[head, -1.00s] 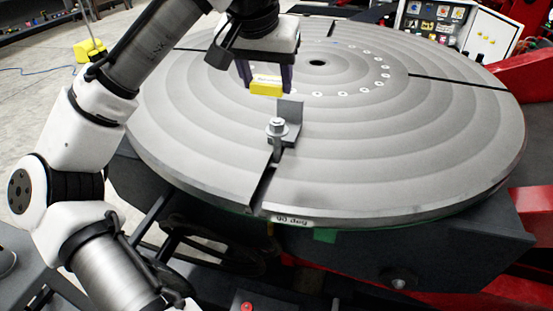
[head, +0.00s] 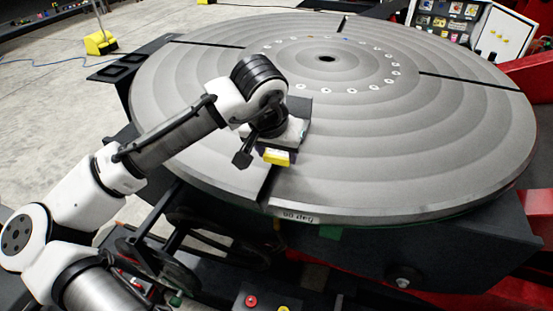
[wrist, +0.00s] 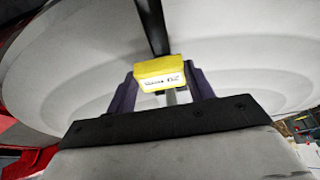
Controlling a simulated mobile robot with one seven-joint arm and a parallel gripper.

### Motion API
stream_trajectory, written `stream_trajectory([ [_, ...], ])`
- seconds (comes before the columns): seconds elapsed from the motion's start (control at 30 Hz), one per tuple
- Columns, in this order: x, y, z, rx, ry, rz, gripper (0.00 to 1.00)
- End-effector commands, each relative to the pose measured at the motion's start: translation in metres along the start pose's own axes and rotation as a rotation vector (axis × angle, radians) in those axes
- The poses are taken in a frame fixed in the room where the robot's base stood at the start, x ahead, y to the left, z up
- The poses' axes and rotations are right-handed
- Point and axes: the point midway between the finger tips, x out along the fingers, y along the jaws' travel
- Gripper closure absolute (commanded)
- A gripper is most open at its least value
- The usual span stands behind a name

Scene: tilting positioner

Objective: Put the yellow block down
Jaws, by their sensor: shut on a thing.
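The yellow block (head: 277,157) is held in my gripper (head: 276,155), low over the near part of the round grey turntable (head: 400,150), close to its dark radial slot. In the wrist view the yellow block (wrist: 163,74) sits between the two dark fingers of my gripper (wrist: 163,88), with a label on its face. I cannot tell whether the block touches the turntable.
The turntable's right side is clear. A control box (head: 500,35) stands at the back right, and red framework (head: 530,75) is at the right edge. A yellow object (head: 100,43) lies on the floor at the back left.

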Motion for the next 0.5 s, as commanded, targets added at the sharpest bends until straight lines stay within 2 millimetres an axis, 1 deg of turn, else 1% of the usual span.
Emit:
stream_trajectory([
  [0.03, 0.007, -0.001, 0.003, -0.001, 0.0, -0.001, 0.82],
  [0.1, 0.016, -0.001, 0.007, -0.001, -0.001, -0.001, 0.82],
  [0.2, 0.024, -0.001, 0.01, -0.001, 0.001, -0.001, 0.82],
  [0.5, 0.026, 0.0, 0.01, -0.001, 0.001, -0.001, 0.82],
])
